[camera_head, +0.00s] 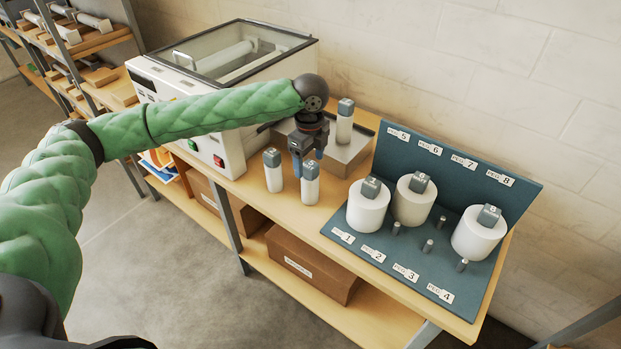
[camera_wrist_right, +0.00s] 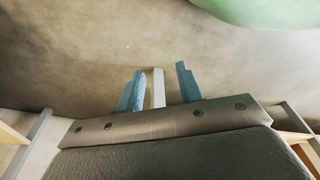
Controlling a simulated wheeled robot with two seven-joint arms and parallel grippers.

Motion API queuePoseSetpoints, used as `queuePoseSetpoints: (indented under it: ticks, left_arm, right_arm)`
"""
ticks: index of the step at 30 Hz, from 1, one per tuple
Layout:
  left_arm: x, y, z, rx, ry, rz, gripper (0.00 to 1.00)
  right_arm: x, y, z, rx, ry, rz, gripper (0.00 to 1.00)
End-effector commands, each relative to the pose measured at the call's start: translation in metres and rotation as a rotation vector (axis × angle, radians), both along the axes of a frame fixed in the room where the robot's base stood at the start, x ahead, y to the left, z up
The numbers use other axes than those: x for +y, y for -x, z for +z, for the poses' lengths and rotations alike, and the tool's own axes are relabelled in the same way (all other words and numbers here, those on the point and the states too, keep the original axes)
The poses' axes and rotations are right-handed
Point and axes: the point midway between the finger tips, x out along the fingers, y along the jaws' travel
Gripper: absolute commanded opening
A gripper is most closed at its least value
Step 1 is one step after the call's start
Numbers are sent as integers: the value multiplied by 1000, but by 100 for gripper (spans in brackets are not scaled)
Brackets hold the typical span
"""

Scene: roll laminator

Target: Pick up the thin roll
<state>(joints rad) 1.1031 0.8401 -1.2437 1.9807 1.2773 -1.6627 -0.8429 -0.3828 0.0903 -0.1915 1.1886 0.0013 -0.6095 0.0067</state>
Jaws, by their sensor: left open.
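Three thin white rolls with grey caps stand upright: one at the left (camera_head: 273,178), one beside it (camera_head: 309,190), and one on a grey block (camera_head: 344,128) at the back. My left gripper (camera_head: 306,158) is open and points down, just above and behind the two front thin rolls. It holds nothing that I can see, and its fingertips are partly hard to make out. My right gripper (camera_wrist_right: 161,88) shows two blue fingers apart. A pale upright strip shows between them, and I cannot tell how far off it is.
A blue-grey rack (camera_head: 460,170) with numbered labels carries three thick white rolls (camera_head: 367,212) and several bare pegs. The white laminator (camera_head: 225,115) stands at the left of the wooden table. A cardboard box (camera_head: 310,262) sits on the lower shelf.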

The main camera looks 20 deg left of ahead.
Motion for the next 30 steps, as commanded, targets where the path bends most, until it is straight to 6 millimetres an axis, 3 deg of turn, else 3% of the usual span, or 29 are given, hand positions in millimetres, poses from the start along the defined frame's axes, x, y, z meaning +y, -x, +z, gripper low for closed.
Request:
queuePoseSetpoints:
  ticks: [12, 21, 22, 27, 30]
  left_arm:
    - [-3, 2, -37, 1, 0, -1, 71]
    - [-3, 2, -42, 0, 0, -1, 71]
    - [-3, 2, -42, 0, 0, -1, 69]
    - [-3, 2, -42, 0, 0, -1, 36]
    - [-3, 2, -42, 0, 0, 0, 21]
  right_arm:
    - [-17, 33, -26, -7, 11, 9, 36]
    - [-18, 36, -29, -6, 11, 9, 36]
    - [-18, 36, -29, -6, 11, 9, 36]
    - [-19, 36, -29, -6, 12, 8, 36]
    - [-19, 36, -28, -6, 12, 8, 36]
